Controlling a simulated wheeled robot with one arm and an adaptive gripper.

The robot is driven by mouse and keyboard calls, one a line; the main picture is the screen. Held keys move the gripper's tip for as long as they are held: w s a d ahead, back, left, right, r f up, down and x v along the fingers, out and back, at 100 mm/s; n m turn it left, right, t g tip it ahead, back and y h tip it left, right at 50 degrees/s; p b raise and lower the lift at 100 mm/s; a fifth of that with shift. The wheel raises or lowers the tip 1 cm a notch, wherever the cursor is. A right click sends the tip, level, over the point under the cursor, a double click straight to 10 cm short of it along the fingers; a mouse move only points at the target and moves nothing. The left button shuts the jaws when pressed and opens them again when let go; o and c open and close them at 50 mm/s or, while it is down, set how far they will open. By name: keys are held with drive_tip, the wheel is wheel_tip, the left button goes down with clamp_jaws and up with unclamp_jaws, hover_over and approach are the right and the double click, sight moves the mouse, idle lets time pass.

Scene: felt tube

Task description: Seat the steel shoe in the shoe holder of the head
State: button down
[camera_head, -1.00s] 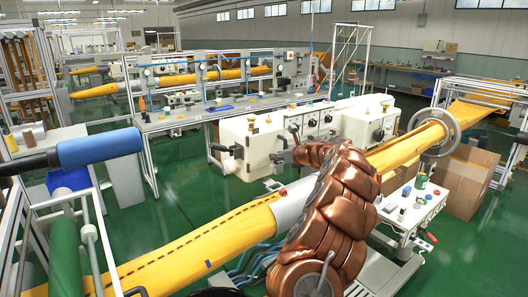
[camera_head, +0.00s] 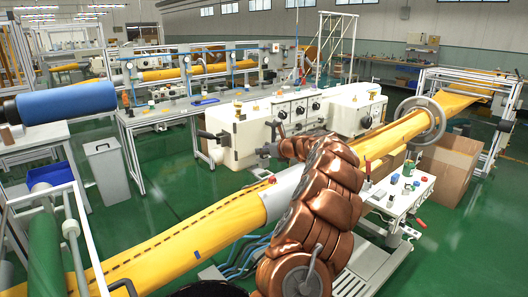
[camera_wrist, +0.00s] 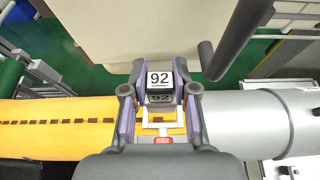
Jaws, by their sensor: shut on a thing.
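My gripper (camera_wrist: 160,76) is shut on a small block with "92" labels, apparently the steel shoe (camera_wrist: 160,88), gripped between its two purple-lined fingers. In the head view my gripper (camera_head: 268,142) is a small dark shape at the end of my copper-coloured arm, in front of the white machine (camera_head: 238,136); the shoe cannot be made out there. The machine has dark knobs and levers and may be the head. I cannot pick out the shoe holder. In the wrist view a beige surface (camera_wrist: 130,28) fills the top, beyond the fingertips.
The yellow felt tube (camera_head: 170,238) with its grey sleeve (camera_head: 286,190) runs below my arm. It also crosses the wrist view (camera_wrist: 50,128). A dark grey bar (camera_wrist: 222,50) stands right of my gripper. A blue roller (camera_head: 65,102) juts in at left. Green floor is open at left.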

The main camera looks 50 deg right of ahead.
sight(266, 165)
drive_tip(key=shift+f+b, duration=2.15)
drive_tip(key=shift+f, duration=0.8)
drive_tip(key=shift+f+p, duration=0.25)
drive_tip(key=shift+p, duration=0.1)
drive_tip(key=c, duration=0.8)
unclamp_jaws()
drive_tip(key=shift+v, duration=6.05)
